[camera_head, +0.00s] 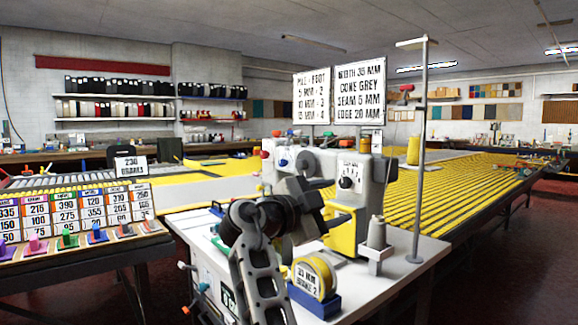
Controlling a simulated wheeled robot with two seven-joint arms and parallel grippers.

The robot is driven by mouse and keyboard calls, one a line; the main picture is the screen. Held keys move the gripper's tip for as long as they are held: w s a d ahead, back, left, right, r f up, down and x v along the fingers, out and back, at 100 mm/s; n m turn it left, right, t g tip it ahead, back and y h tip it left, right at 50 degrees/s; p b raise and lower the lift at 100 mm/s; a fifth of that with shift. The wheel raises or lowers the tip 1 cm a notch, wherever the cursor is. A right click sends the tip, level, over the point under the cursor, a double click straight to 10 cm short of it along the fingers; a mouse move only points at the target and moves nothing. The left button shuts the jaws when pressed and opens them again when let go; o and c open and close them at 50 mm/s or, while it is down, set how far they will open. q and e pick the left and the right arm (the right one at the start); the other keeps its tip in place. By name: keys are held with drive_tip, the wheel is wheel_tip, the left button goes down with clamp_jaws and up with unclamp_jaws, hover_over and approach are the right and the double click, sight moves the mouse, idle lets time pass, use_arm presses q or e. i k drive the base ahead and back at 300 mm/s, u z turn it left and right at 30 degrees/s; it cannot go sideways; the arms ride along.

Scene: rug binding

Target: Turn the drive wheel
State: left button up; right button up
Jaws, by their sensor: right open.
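A white sewing machine (376,190) with a yellow lower front stands on a pale worktable (405,262). A dial with a black knob (349,180) is on its upper front. My right arm comes up from the bottom and bends toward the machine. My right gripper (314,190) is open, close in front of the machine's left part; I cannot tell whether it touches it. No drive wheel shows clearly; the arm and gripper hide part of the machine. My left gripper is not in view.
A yellow tape roll (314,278) sits in a blue holder at the table's front. A grey cone (376,232) and a tall pole (421,150) stand to the right. A sample table (85,245) is at left, and a long yellow striped bed (475,190) at right.

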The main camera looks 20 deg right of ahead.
sight(306, 161)
drive_tip(key=i, duration=1.6)
drive_tip(key=z, duration=0.2)
